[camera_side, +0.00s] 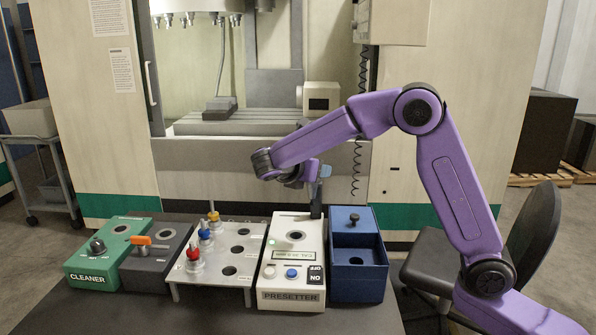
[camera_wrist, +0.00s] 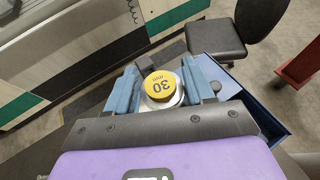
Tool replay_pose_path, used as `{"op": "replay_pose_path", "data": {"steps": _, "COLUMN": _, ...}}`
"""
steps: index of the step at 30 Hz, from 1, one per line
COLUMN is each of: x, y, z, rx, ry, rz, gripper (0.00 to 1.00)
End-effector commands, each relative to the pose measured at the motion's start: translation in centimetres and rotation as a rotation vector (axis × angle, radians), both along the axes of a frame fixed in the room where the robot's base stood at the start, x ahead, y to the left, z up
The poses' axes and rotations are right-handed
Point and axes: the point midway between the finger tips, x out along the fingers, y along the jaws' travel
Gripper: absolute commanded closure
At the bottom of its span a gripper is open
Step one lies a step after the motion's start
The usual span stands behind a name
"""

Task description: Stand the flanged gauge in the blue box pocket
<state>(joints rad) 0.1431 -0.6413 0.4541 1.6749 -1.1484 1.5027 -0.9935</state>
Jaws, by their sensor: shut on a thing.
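My gripper (camera_side: 318,174) is above the rear of the white presetter, left of the blue box, in the side view. In the wrist view its two blue fingers (camera_wrist: 163,88) are shut on the flanged gauge (camera_wrist: 161,85), which has a round yellow top marked 30 mm and a silver rim below it. The gauge cannot be made out clearly in the side view. The blue box (camera_side: 372,286) stands right of the presetter. Its front part is an open pocket (camera_side: 356,259), and a dark knob stands on its rear part. Part of the box shows in the wrist view (camera_wrist: 270,122).
The white presetter (camera_side: 290,295) has a dark upright post at its rear. Left of it are a metal rack (camera_side: 238,272) with red, blue and yellow-topped holders, a dark block with an orange lever (camera_side: 140,240), and a green cleaner (camera_side: 88,280). The table front is clear.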

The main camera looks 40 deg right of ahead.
Motion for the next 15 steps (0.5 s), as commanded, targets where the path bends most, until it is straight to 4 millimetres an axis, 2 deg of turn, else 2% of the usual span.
{"op": "replay_pose_path", "data": {"steps": 9, "x": -8.7, "y": -1.8, "z": 0.0, "rx": -0.001, "ry": -0.001, "rz": -0.384, "gripper": 1.00}}
{"op": "replay_pose_path", "data": {"steps": 15, "x": -12.9, "y": -2.0, "z": 0.5, "rx": -0.001, "ry": -0.002, "rz": -0.556, "gripper": 1.00}}
